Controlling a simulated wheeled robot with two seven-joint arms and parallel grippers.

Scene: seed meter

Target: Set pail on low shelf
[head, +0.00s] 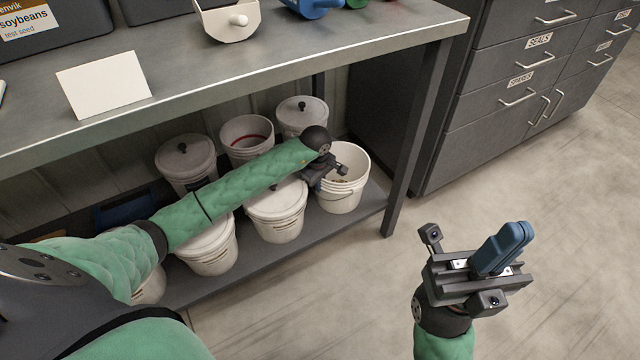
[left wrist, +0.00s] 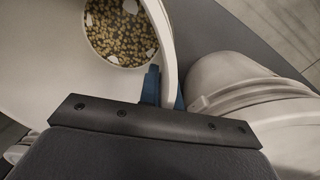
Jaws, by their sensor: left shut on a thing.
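The white open pail (head: 343,190) is at the right end of the low shelf (head: 290,259), under the bench. It looks upright, with its base at shelf level; I cannot tell whether it rests fully on the shelf. My left gripper (head: 333,172) is shut on the pail's rim. In the left wrist view the blue fingertips pinch the pail's wall (left wrist: 168,50), and round tan seeds with a few white scraps (left wrist: 122,32) lie at the bottom. My right gripper (head: 502,248) is shut and empty, over the floor right of the bench.
Several lidded white pails (head: 275,215) stand on the shelf left of the held pail, one close beside it. Another open pail (head: 246,138) stands behind. The bench leg (head: 417,140) is just right of the held pail. Grey drawers (head: 520,95) stand beyond; the floor is clear.

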